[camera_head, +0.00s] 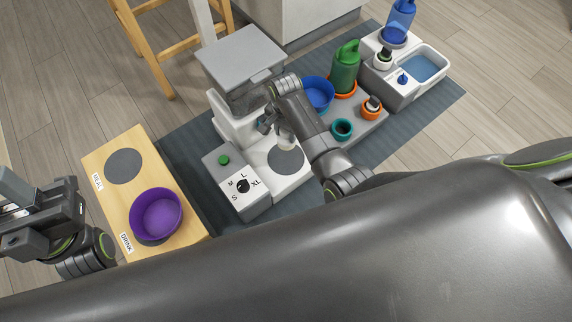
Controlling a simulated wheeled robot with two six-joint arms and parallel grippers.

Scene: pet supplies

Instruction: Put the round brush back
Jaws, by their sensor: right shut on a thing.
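My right gripper (266,122) is in front of the feeder's grey hopper, above the feeder's base. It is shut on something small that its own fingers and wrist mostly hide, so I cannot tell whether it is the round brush. A small teal round holder (342,129) looks open at the top. An orange holder (371,111) next to it has a small dark and white piece standing in it, possibly a brush handle. My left gripper (22,205) is at the left edge beside the wooden stand, its jaw opening unclear.
The white feeder (238,205) has a green button and a size dial. A purple bowl (156,214) sits on the wooden stand (133,148). A blue bowl (317,93), a green bottle (346,66) and a water basin (424,66) stand at right. The dark mat (420,118) is clear beyond them.

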